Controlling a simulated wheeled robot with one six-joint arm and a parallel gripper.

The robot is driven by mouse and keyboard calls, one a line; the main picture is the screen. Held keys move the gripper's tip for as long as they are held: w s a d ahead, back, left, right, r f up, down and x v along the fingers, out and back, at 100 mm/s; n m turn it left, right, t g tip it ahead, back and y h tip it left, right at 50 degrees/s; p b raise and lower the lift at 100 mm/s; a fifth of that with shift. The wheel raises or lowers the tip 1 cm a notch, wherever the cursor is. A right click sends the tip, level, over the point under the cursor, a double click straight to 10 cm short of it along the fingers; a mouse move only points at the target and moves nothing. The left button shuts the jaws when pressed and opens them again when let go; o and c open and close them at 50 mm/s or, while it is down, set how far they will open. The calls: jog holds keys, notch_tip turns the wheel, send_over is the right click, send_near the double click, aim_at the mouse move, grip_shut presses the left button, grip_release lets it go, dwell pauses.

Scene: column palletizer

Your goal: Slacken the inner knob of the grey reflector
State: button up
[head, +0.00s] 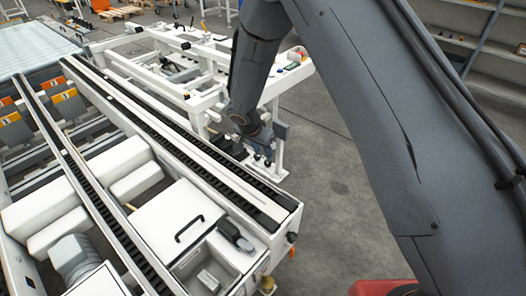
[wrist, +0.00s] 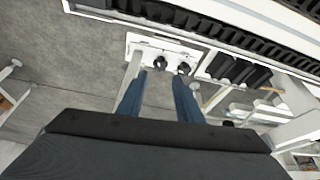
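In the wrist view, two small dark knobs stand side by side on a white bracket: a left knob (wrist: 160,62) and a right knob (wrist: 183,68). My gripper (wrist: 161,78) is open, its two blue fingers apart and pointing towards the bracket. The left knob shows between the fingertips; the right knob is close beyond the right fingertip. I cannot tell whether either finger touches a knob. I cannot make out the grey reflector for certain in either view.
The conveyor rail (head: 180,135) runs diagonally along the left of my arm. A white frame (head: 205,62) with small fittings stands behind. Dark blocks (wrist: 238,70) sit right of the bracket. Open concrete floor (head: 335,175) lies right of the conveyor.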

aim_at(267, 161)
jog(key=shift+o, duration=1.1)
jog(key=shift+w+d+f+m+g+h+p, duration=0.2)
jog(key=shift+w+f+m+g+h, duration=0.25)
jog(key=shift+f+m, duration=1.05)
jog(key=shift+w+d+f+m+g+h+p, duration=0.1)
jog(key=shift+w+f+m+g+h+p, duration=0.2)
jog(key=shift+w+f+m+g, duration=1.1)
jog(key=shift+s+d+f+m+t+h+p, duration=0.25)
jog(key=shift+f+m, duration=0.5)
jog(key=shift+m, duration=1.55)
jog(key=shift+a, duration=0.15)
jog(key=c, duration=1)
